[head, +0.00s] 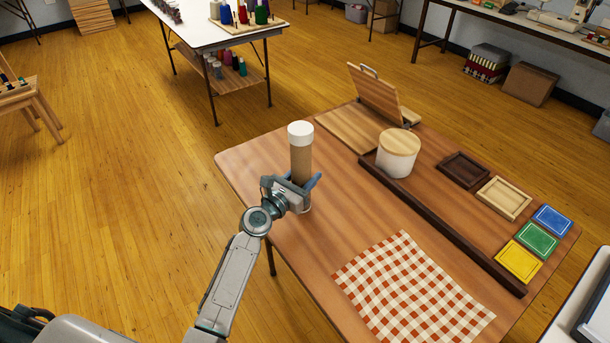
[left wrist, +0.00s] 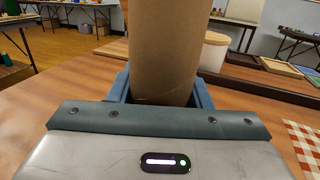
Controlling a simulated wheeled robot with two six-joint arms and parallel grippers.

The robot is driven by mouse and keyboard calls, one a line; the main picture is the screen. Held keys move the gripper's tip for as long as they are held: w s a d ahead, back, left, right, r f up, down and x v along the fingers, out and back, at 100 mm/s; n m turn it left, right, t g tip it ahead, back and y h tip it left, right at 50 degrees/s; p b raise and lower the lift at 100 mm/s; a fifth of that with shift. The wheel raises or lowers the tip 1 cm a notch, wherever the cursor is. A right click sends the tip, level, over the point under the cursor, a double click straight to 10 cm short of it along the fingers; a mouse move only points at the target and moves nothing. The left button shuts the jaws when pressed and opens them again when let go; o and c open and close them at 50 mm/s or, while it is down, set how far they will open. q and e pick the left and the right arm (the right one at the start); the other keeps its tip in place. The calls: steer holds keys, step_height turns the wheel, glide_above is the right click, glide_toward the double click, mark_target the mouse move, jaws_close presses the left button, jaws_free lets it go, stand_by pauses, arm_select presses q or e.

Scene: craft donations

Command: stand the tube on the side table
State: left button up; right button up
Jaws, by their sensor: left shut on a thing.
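The tube (head: 301,160) is brown cardboard with a white cap on top. It is upright at the left part of the wooden table (head: 250,165). My left gripper (head: 297,182) is shut on its lower part, with a blue finger on each side. A pale bottom end shows just below the fingers; I cannot tell whether it touches the tabletop. In the left wrist view the tube (left wrist: 163,50) rises between the fingers, and its top is out of frame. My right gripper is not in view.
A white lidded canister (head: 397,160), a hinged wooden box (head: 345,128), a dark wooden strip (head: 440,225) and small frames stand to the right. A red checked cloth (head: 410,290) lies in front. Bare tabletop surrounds the tube. A white table (head: 205,35) stands behind.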

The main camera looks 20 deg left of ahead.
arm_select(q)
steer(key=o, duration=0.9)
steer(key=shift+c, duration=0.2)
steer(key=shift+o, duration=0.7)
steer(key=shift+r, duration=0.15)
steer(key=v, duration=1.2)
steer(key=shift+b, duration=0.35)
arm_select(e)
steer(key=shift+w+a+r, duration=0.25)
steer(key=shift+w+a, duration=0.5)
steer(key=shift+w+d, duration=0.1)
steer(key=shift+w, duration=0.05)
